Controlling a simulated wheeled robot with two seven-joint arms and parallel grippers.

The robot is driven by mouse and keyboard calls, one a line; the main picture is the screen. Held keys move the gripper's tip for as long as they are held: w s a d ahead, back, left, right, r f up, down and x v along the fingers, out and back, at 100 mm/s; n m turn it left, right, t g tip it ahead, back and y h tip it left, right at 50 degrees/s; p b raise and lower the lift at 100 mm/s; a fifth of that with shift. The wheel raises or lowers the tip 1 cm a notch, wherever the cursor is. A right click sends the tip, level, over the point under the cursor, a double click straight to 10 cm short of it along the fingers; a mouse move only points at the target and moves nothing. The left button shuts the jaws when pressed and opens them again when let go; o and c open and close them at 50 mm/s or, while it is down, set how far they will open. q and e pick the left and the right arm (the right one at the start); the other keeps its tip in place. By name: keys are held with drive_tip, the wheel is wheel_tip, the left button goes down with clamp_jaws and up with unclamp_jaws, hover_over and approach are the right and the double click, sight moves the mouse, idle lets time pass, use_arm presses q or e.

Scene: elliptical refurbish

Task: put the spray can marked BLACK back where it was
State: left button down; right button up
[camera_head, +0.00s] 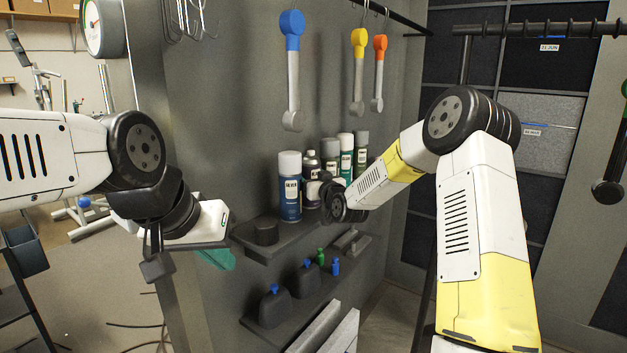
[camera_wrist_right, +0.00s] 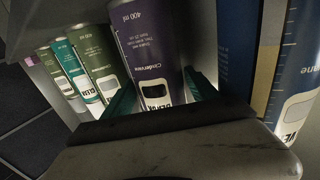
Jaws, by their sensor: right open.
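A dark can with a grey top (camera_head: 311,178) stands upright on the upper wall shelf (camera_head: 262,246). In the right wrist view this purple-dark can (camera_wrist_right: 148,50) is between the teal fingers of my right gripper (camera_wrist_right: 160,92). The fingers are open, one on each side of it; I cannot tell whether they touch it. Its label is partly cut off by the gripper, and I cannot read the word BLACK on it. In the head view my right wrist hides the can's lower right side. My left gripper (camera_head: 217,258) hangs left of the shelf, away from the cans, its jaw gap unclear.
A blue can (camera_head: 289,190) stands close on the left of the dark can. Several more cans, such as the green-labelled one (camera_head: 346,160), stand close on the right. A lower shelf (camera_head: 262,325) holds dark bottles.

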drive_tip(key=s+d+r+m+g+h, duration=0.15)
drive_tip(key=s+d, duration=0.25)
drive_tip(key=s, duration=0.6)
drive_tip(key=s+d+r+g+h, duration=0.2)
drive_tip(key=s+d+g, duration=0.15)
drive_tip(key=s, duration=0.55)
drive_tip(key=s+d+r+g+h, duration=0.15)
drive_tip(key=s+d, duration=0.35)
drive_tip(key=s, duration=0.5)
drive_tip(key=s+d+f+m+g, duration=0.1)
drive_tip(key=s+g, duration=0.3)
drive_tip(key=s, duration=1.4)
drive_tip(key=shift+s+d+f+m, duration=0.15)
drive_tip(key=shift+d+f+m, duration=0.2)
drive_tip(key=shift+m, duration=0.3)
